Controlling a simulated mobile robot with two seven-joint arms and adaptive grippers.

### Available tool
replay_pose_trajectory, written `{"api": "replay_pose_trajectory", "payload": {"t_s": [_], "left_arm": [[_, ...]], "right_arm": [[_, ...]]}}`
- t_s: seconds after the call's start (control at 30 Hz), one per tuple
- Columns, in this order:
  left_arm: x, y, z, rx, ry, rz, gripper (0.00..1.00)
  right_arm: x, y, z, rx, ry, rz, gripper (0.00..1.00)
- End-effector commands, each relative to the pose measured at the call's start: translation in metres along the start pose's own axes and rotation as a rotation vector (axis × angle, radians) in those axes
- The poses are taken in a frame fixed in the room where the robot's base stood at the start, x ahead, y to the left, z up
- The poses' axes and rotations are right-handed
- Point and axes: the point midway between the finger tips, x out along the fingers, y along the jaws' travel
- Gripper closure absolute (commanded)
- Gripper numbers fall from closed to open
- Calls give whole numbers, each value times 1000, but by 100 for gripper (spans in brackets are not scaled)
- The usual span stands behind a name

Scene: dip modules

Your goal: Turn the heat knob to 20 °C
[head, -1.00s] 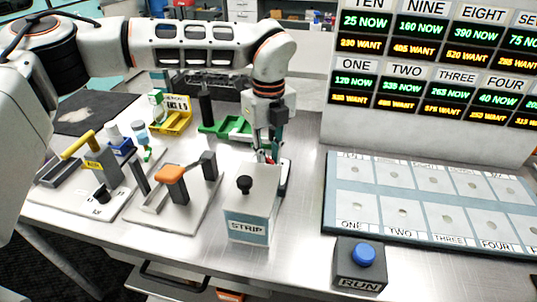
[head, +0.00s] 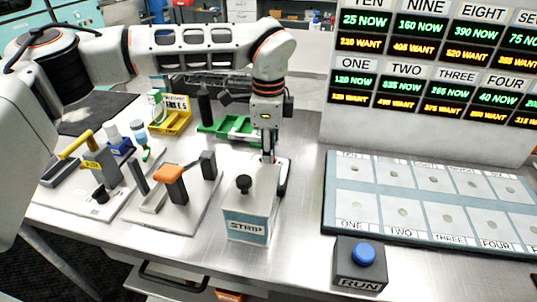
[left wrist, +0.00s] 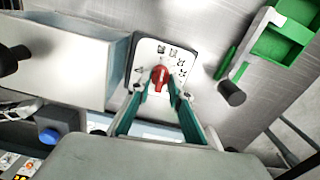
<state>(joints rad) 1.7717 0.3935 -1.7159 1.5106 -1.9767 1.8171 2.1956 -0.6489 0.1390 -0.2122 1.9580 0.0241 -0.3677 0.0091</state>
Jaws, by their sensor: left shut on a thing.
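The red heat knob (left wrist: 160,77) shows in the left wrist view on a white dial plate (left wrist: 146,54) with dark printed marks too small to read. The tips of my left gripper (left wrist: 160,90) sit on both sides of the knob, shut on it. In the head view my left gripper (head: 267,155) points down just behind the STRIP box (head: 247,229). There the box and the gripper hide the knob and most of its plate. My right gripper is not in view.
The STRIP box with a black knob (head: 244,184) stands close in front of my gripper. A green tray (head: 240,128) lies behind it. A stand with an orange handle (head: 170,173) is to the left. The RUN button (head: 362,254) and a slotted panel (head: 331,205) are to the right.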

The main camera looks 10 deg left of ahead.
Motion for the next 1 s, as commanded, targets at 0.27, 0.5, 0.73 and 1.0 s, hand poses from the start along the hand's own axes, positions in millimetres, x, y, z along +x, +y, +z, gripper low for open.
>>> {"api": "replay_pose_trajectory", "payload": {"t_s": [0.27,0.5,0.73,1.0], "left_arm": [[1,1,0,-135,-1,4,100],[1,1,0,-182,-1,4,100],[1,0,0,-188,-2,3,100],[1,0,0,-187,-2,3,63]], "right_arm": [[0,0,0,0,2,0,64],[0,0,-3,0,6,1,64],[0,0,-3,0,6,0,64],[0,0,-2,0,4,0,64]]}}
